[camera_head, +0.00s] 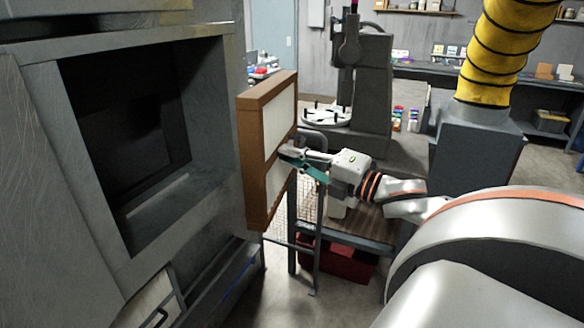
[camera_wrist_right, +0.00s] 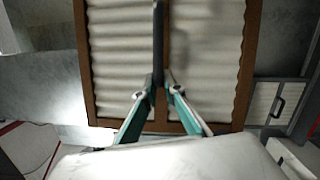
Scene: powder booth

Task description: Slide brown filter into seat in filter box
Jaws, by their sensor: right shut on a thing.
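The brown filter (camera_head: 250,165) is a brown-framed panel with white pleated faces, held upright in the head view. In the right wrist view the filter (camera_wrist_right: 249,60) fills the upper middle. My right gripper (camera_head: 291,155) is shut on it near the middle of its face; its green fingers (camera_wrist_right: 160,92) come together at the central bar. The grey filter box (camera_head: 215,110) stands at the left with a dark square opening facing right. The filter is in front of the box, right of the opening, and appears outside it. The seat inside is too dark to make out. My left gripper is out of view.
A cart (camera_head: 350,228) with a red bin (camera_head: 340,262) below stands under my right forearm. A grey machine (camera_head: 372,75) is behind. A yellow hose (camera_head: 508,50) rises from a dark grey box (camera_head: 478,145) at right. A handled panel (camera_head: 150,308) is below the opening.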

